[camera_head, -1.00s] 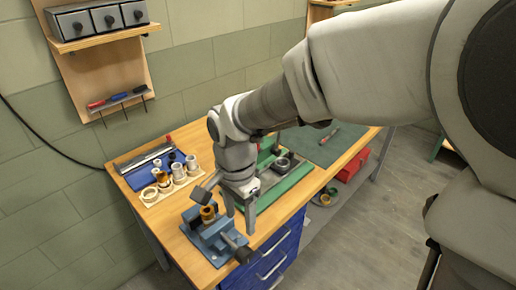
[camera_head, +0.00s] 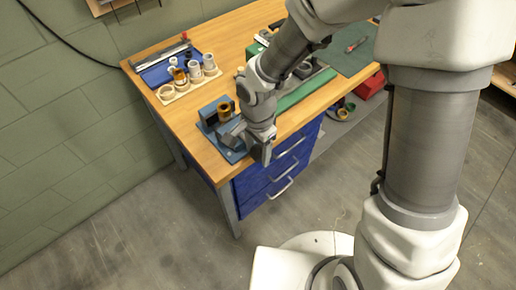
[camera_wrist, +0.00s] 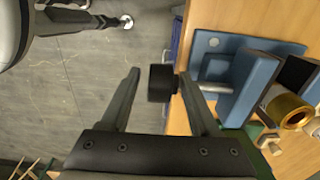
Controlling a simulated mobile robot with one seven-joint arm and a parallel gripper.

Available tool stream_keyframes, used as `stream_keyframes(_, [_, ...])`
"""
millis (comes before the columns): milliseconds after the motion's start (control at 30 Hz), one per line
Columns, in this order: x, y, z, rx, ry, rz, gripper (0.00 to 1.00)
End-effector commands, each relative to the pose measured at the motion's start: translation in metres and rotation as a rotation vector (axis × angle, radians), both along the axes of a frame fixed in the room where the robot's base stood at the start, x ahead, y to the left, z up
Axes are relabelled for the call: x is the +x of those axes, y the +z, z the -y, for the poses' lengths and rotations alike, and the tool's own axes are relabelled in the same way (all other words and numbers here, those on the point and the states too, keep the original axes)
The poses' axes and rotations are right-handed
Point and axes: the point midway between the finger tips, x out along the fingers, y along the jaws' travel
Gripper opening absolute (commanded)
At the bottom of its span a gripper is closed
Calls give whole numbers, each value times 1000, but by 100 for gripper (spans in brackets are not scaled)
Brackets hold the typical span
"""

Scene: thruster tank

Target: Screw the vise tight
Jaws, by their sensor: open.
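The blue vise (camera_head: 211,115) stands at the front edge of the workbench, partly hidden behind my gripper in the head view. In the wrist view its blue body (camera_wrist: 250,85) is on the right, with a metal screw and a black knob (camera_wrist: 161,83) reaching out toward the left. A brass-coloured cylinder (camera_head: 225,110) sits at the vise jaws; it also shows in the wrist view (camera_wrist: 288,108). My gripper (camera_wrist: 158,78) is open, and the black knob appears between its two fingers. I cannot tell whether either finger touches it. In the head view my gripper (camera_head: 262,153) is at the bench's front edge.
The wooden workbench (camera_head: 158,57) has blue drawers (camera_head: 270,175) below. A tray with several cylindrical parts (camera_head: 182,93) and a blue mat (camera_head: 163,70) lie left of the vise. A green mat (camera_head: 352,58) lies at the right. The floor in front is clear.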

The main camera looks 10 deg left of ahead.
Motion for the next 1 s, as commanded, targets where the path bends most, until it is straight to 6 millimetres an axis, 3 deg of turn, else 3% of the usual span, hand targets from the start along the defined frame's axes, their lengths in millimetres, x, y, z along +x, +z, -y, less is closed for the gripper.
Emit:
stream_keyframes(167, [0,0,0,0,0,0,62])
stream_keyframes(533, [-1,0,1,-3,-1,-3,0])
stream_keyframes(1000, [-2,4,5,48,-8,-78,0])
